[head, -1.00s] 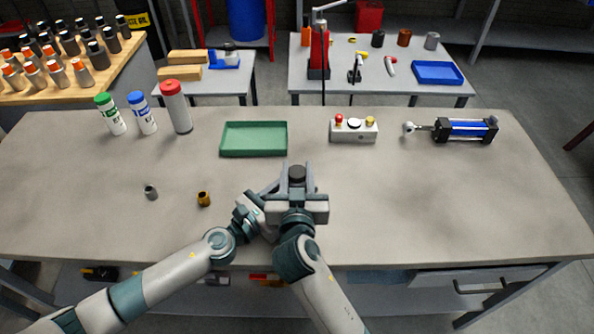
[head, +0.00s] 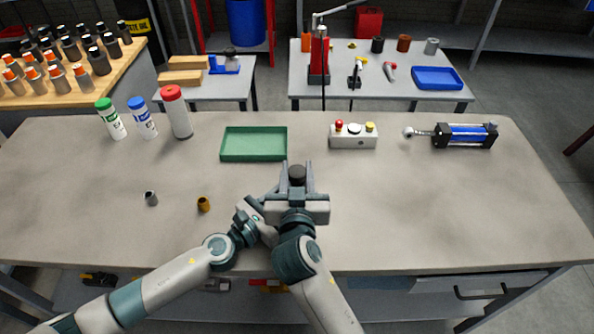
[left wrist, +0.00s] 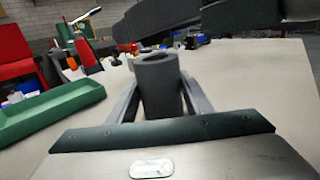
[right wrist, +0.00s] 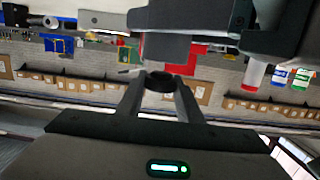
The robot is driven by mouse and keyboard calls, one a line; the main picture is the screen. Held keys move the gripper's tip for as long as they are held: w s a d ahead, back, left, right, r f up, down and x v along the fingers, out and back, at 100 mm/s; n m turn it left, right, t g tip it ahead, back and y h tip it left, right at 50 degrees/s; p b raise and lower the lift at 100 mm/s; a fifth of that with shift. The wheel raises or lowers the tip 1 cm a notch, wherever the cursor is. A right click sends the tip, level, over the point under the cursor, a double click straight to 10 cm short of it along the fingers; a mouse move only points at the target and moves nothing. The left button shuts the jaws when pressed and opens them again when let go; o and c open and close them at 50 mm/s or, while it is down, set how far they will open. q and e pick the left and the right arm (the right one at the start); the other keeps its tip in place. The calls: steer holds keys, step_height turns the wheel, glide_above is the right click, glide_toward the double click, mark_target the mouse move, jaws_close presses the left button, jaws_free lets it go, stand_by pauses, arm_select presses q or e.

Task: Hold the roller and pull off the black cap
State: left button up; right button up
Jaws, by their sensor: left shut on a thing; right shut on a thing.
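In the head view the black cap (head: 297,172) sits between the fingertips of my right gripper (head: 297,176). In the right wrist view the dark round cap (right wrist: 160,82) is between the shut fingers of that gripper (right wrist: 159,95). In the left wrist view a grey cylinder, the roller (left wrist: 158,92), stands upright with its round upper end showing. My left gripper (left wrist: 163,100) is shut on it from both sides. Dark parts of my right gripper pass above it there. The head view hides the roller and most of my left gripper (head: 262,212).
A green tray (head: 253,158), a button box (head: 353,136) and a blue cylinder unit (head: 465,135) stand at the back of the bench. A grey bushing (head: 151,198) and a brass one (head: 204,204) lie left of my grippers. The right front is clear.

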mark_target(297, 171)
steer(key=shift+r, duration=2.05)
arm_select(q)
steer(key=o, duration=1.6)
steer(key=shift+s+a, duration=0.1)
arm_select(e)
steer(key=shift+f, duration=0.1)
arm_select(q)
steer(key=b+v, duration=0.3)
steer(key=v, duration=0.7)
steer(key=shift+s+a+f, duration=0.1)
steer(key=shift+s+a, duration=0.05)
steer(key=shift+a, duration=0.1)
arm_select(e)
step_height(297, 171, down, 3)
arm_select(q)
steer(key=shift+s+a, duration=0.4)
steer(key=shift+s, duration=0.05)
arm_select(e)
steer(key=shift+f, duration=0.1)
arm_select(q)
steer(key=shift+r, duration=0.25)
